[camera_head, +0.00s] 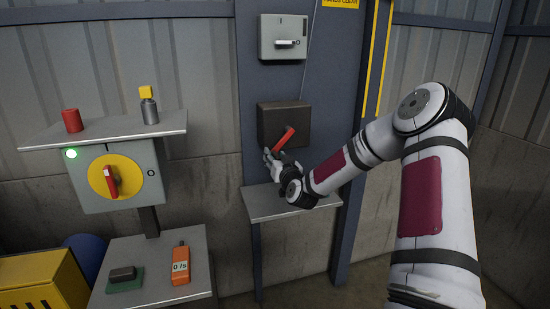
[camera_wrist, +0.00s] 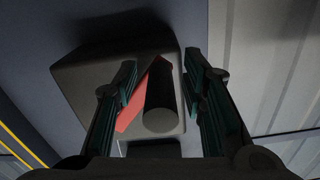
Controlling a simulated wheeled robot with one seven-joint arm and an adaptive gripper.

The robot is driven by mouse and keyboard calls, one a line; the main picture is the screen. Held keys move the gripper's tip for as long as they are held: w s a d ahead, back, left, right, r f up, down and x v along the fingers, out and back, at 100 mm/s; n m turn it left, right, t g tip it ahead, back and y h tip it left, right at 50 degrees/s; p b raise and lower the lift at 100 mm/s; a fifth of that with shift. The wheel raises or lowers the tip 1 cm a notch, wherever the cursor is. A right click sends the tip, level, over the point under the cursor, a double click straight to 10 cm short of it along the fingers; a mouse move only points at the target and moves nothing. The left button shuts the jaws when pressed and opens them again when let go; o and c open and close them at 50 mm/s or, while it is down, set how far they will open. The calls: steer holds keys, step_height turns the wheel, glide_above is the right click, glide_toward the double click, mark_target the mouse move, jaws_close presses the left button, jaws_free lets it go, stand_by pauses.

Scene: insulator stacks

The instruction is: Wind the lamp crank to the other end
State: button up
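The crank has a red arm (camera_head: 284,139) on a dark box (camera_head: 262,123) fixed to the blue-grey panel. The arm slants from upper right to lower left in the head view. In the wrist view, the red arm (camera_wrist: 132,110) ends in a dark round handle (camera_wrist: 160,108) pointing toward the camera. My gripper (camera_head: 270,157) is at the crank's lower-left end. In the wrist view, my gripper (camera_wrist: 160,65) is open, one finger on each side of the handle, with gaps visible. The handle is not distinguishable in the head view.
A grey switch box (camera_head: 283,37) is above the crank box and a small shelf (camera_head: 290,206) below.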

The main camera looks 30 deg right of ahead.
steer(key=shift+w, duration=0.25)
jaws_close()
steer(key=shift+b, duration=0.3)
